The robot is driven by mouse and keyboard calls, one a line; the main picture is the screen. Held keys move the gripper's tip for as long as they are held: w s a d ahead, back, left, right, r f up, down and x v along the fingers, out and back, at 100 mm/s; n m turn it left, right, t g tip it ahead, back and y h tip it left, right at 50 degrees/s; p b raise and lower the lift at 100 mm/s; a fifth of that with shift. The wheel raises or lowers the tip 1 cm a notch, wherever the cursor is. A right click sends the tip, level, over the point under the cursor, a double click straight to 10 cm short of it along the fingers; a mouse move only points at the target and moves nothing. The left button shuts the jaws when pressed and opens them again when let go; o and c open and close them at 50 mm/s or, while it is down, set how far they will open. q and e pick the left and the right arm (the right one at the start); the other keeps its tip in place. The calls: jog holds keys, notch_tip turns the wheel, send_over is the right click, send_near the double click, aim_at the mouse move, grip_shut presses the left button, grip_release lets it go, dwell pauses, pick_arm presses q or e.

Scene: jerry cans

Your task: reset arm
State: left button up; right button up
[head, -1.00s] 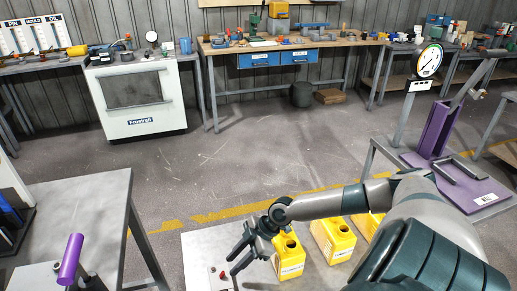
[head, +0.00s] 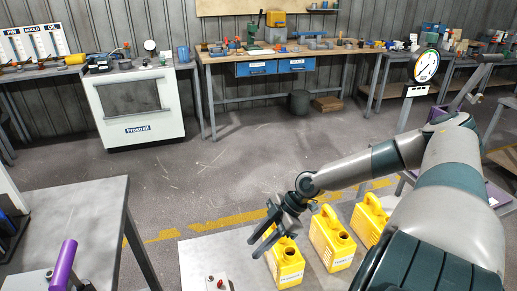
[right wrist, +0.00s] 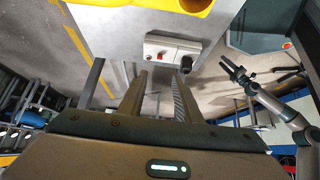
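My right gripper (head: 257,247) reaches in from the right in the head view. It hangs beside and partly in front of the nearest yellow jerry can (head: 287,264), above the grey table. In the right wrist view its two fingers (right wrist: 158,95) are apart with nothing between them, so it is open and empty. Whether it touches the can is unclear. My left arm does not show in the head view. In the right wrist view my left gripper (right wrist: 232,68) shows at the right, small, with its fingers spread and empty.
Two more yellow jerry cans (head: 332,243) (head: 369,221) stand in a row on the grey table (head: 205,258). A small box with a red button (head: 217,282) sits at its front; it also shows in the wrist view (right wrist: 172,50). Another table (head: 80,212) stands left. The floor beyond is open.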

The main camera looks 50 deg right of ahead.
dwell(0.7)
jog(key=s+a+f, duration=0.4)
jog(key=a, duration=0.4)
jog(key=s+a+f+m+h, duration=0.1)
jog(key=s+a+f, duration=0.3)
jog(key=a, duration=0.4)
jog(key=s+a+f, duration=0.4)
jog(key=s+a, duration=0.1)
jog(key=a, duration=0.4)
jog(key=s+d+m+h, duration=0.4)
jog(key=m+h, duration=0.1)
jog(key=m, duration=0.4)
jog(key=w+a+f+t, duration=0.1)
jog(key=w+f, duration=0.2)
jog(key=f, duration=0.6)
jog(key=w+a+f, duration=0.2)
jog(key=w+f, duration=0.1)
jog(key=f, duration=0.6)
jog(key=s+a+f+t+y, duration=0.1)
jog(key=s+a+f, duration=0.1)
jog(key=f, duration=1.4)
jog(key=shift+s+n+t, duration=0.3)
jog(key=shift+s+t, duration=0.1)
jog(key=shift+s, duration=0.1)
